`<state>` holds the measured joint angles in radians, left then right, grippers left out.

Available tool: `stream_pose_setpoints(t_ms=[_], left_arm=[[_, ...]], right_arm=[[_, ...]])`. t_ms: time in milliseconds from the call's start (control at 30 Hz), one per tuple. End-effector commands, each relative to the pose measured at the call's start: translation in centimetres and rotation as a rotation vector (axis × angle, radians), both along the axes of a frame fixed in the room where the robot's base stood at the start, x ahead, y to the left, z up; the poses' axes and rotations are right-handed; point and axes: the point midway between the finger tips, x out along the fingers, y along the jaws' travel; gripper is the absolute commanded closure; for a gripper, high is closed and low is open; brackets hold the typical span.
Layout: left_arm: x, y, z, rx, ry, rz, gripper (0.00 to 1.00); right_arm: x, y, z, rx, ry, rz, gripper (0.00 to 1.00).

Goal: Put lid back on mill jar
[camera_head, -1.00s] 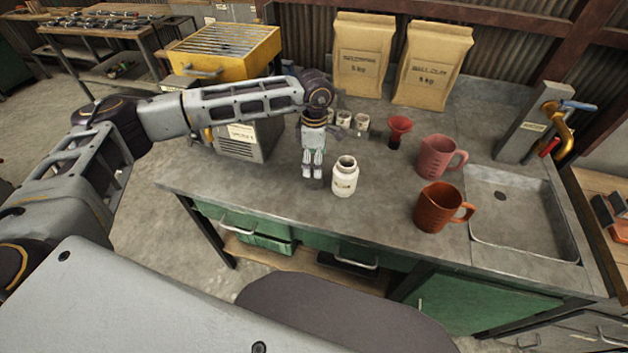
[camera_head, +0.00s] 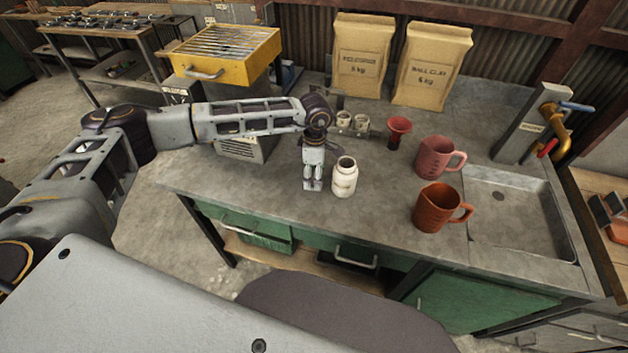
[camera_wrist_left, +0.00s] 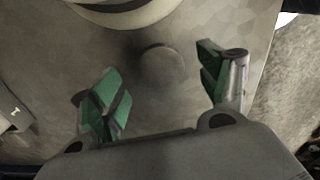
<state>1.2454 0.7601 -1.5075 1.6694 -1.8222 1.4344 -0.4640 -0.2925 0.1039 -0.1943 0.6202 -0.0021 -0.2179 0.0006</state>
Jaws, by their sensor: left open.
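The white mill jar (camera_head: 344,178) stands upright and open-mouthed near the bench's front edge. Part of the jar (camera_wrist_left: 125,10) shows at the top of the left wrist view. A round, flat, grey disc, which looks like the lid (camera_wrist_left: 162,64), lies on the bench top in the left wrist view. My left gripper (camera_head: 312,187) points down just left of the jar, low over the bench. Its green-padded fingers (camera_wrist_left: 158,80) are open, one on each side of the lid, with gaps to it. The lid is not distinguishable in the head view. My right gripper is not in view.
A pink jug (camera_head: 436,156) and an orange jug (camera_head: 437,208) stand right of the jar. The sink (camera_head: 515,222) is at right. Bare bench lies between jar and jugs.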

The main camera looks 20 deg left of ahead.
Motion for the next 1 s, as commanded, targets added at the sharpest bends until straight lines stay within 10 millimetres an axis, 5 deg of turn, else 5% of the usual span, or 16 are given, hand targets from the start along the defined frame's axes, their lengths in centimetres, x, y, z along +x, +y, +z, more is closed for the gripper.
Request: stream_pose_setpoints(t_ms=[267, 733, 1000], left_arm=[[0.0, -0.1, -2.3, 0.0, 0.0, 0.0, 0.24], [0.0, 0.0, -2.5, 0.0, 0.0, 0.0, 0.24], [0.0, 0.0, -2.5, 0.0, 0.0, 0.0, 0.56]], right_arm=[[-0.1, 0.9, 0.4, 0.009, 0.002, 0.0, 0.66], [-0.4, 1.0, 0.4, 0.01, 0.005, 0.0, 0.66], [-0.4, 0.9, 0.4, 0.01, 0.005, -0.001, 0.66]])
